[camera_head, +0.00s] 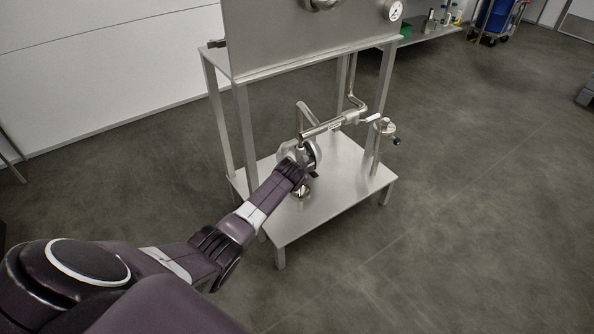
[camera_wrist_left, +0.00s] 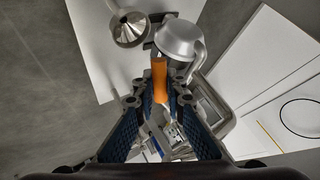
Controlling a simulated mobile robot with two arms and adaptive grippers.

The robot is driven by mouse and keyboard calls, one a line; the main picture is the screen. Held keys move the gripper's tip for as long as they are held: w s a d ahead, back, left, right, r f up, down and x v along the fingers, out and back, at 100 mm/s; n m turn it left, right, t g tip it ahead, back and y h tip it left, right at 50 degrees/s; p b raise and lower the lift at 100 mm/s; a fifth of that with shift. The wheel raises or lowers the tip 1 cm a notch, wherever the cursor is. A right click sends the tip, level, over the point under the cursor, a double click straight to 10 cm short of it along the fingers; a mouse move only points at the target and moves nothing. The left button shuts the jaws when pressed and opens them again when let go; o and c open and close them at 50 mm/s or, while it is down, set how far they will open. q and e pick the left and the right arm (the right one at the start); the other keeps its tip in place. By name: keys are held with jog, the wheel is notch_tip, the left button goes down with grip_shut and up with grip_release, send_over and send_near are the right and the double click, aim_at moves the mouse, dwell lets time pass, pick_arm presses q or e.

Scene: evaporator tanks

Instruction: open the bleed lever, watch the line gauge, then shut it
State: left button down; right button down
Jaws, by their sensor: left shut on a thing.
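An orange lever handle (camera_wrist_left: 159,78) stands between the blue-padded fingers of my left gripper (camera_wrist_left: 157,103) in the left wrist view. The gripper is shut on this handle, beside a rounded grey metal body (camera_wrist_left: 178,40). In the head view my left gripper (camera_head: 305,172) is at the pipework low on the steel stand, and the handle is hidden there. A white-faced round gauge (camera_head: 394,10) sits at the top, on the right of the steel tank front. Its needle is too small to read. My right gripper is not in view.
The steel stand (camera_head: 322,207) has a low shelf and upright legs around the pipework. A horizontal pipe (camera_head: 333,125) runs right of the gripper, near an upright post with a fitting (camera_head: 384,127). A metal funnel (camera_wrist_left: 130,28) is close by. The floor at right is clear.

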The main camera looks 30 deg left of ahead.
pick_arm(q)
jog(key=shift+s+r+g+p, duration=0.1)
jog(key=shift+r+g+p, duration=0.25)
jog(key=shift+g, duration=0.25)
jog(key=shift+r+m+g+y, duration=0.2)
jog(key=shift+m+g+y, duration=0.1)
jog(key=shift+m+g, duration=0.1)
jog(key=shift+s+r+g, duration=0.1)
jog(key=shift+g, duration=0.2)
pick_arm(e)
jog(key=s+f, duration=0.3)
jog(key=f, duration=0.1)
pick_arm(q)
jog(key=shift+r+g, duration=0.2)
jog(key=shift+g, duration=0.2)
jog(key=shift+s+a+r+m+g+y+b, duration=0.15)
jog(key=shift+r+m+g+y+b, duration=0.35)
jog(key=shift+g+b, duration=0.25)
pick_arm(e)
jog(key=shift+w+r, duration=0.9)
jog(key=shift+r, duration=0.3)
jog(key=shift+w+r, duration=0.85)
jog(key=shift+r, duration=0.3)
pick_arm(q)
jog(key=c, duration=2.2)
grip_release()
jog(key=shift+c, duration=0.2)
jog(key=shift+r, duration=0.15)
